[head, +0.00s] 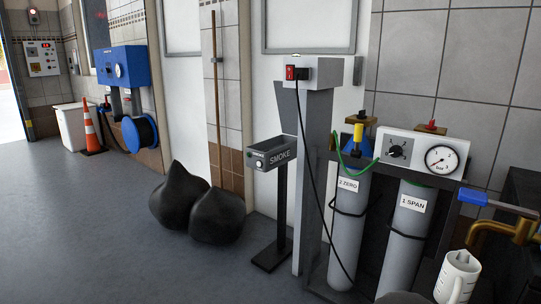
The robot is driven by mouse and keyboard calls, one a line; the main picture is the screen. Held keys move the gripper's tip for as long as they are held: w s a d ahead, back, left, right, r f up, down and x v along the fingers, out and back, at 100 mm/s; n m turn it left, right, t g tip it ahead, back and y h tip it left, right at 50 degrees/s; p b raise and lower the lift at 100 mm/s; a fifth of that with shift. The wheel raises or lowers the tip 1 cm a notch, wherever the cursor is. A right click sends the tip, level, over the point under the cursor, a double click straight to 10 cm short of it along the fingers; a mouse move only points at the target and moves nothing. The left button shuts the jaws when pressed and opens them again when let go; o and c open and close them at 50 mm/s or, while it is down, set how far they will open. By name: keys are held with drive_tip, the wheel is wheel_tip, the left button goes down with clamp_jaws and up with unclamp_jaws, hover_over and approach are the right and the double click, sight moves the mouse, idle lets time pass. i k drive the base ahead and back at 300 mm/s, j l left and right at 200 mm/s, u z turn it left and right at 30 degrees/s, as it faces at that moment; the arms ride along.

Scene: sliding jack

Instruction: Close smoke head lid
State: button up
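The smoke head is a dark grey box (273,153) marked SMOKE, with a small round knob or dial on its front left. It stands on a thin black post (282,200) with a flat foot on the floor, just left of a grey column (313,185). Its top looks dark and hollow, as if open. My gripper is not in view.
Two grey cylinders, marked ZERO (348,225) and SPAN (407,240), stand right of the column under a gauge panel (422,153). A black cable (311,165) hangs down the column. Black sacks (217,217) lie left of the post. The floor (110,240) at front left is clear.

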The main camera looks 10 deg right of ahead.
sight(286, 98)
drive_tip(key=i+j+z, duration=0.2)
drive_tip(key=i+j, duration=0.4)
drive_tip(key=i+j+z, duration=0.2)
drive_tip(key=i+j, duration=0.4)
drive_tip(key=j, duration=0.1)
